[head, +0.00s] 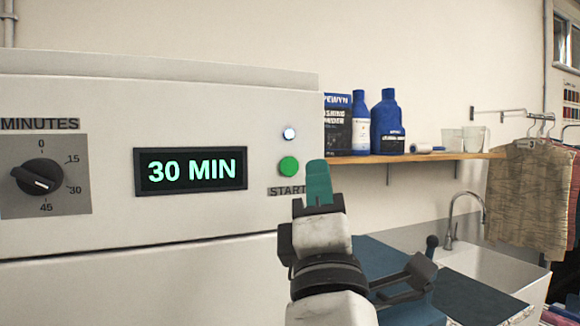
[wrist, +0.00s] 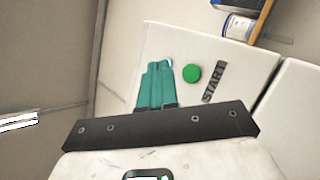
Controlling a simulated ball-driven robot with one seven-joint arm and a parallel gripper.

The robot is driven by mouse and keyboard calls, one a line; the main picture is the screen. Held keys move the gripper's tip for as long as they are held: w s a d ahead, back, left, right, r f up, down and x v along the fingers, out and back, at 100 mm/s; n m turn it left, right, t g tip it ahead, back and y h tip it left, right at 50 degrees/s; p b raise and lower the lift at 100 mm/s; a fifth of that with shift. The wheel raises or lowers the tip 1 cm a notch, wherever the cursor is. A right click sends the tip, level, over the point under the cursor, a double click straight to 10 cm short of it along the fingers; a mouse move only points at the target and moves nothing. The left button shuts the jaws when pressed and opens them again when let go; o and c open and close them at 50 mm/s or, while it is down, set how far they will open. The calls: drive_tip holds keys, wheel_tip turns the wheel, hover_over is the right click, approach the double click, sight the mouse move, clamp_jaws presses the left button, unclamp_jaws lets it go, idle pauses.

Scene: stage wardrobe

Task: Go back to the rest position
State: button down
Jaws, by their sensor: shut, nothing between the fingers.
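My gripper (head: 318,182) has teal fingers, which are shut with nothing between them. In the head view it stands just right of the green START button (head: 289,167), in front of the machine's right edge. In the wrist view the fingers (wrist: 158,85) point at the white panel, beside the green button (wrist: 191,74) and its START label. I cannot tell whether the fingertips touch anything. The machine's display (head: 190,171) reads 30 MIN, and a small white light (head: 289,133) is lit above the button.
The dial (head: 38,177) marked MINUTES is at the left. A wooden shelf (head: 455,156) with blue bottles (head: 387,122) and clear cups runs along the wall at right. Below are a sink (head: 490,268) with a tap and hanging clothes (head: 530,195).

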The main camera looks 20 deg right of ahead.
idle(0.3)
drive_tip(key=w+d+f+m+g+y, duration=0.1)
drive_tip(key=w+d+f+m+g, duration=0.15)
drive_tip(key=f, duration=0.65)
drive_tip(key=w+d+f+m+g+y, duration=0.1)
drive_tip(key=d+f+m+g, duration=0.2)
drive_tip(key=f, duration=0.5)
drive_tip(key=s+d+f+m+g+y, duration=0.15)
drive_tip(key=f+g, duration=0.25)
drive_tip(key=f, duration=0.7)
drive_tip(key=s+d+f+m+g+y, duration=0.1)
drive_tip(key=s+d+f+m+g, duration=0.15)
drive_tip(key=f, duration=0.85)
drive_tip(key=s+a+f+m+g+y, duration=0.1)
drive_tip(key=s+f+m+g+y, duration=0.4)
drive_tip(key=s+f+g, duration=0.6)
drive_tip(key=s+f+m, duration=0.1)
drive_tip(key=s+f, duration=1.1)
drive_tip(key=s, duration=0.4)
drive_tip(key=shift+a+f+m, duration=0.2)
drive_tip(key=shift+f+m, duration=0.15)
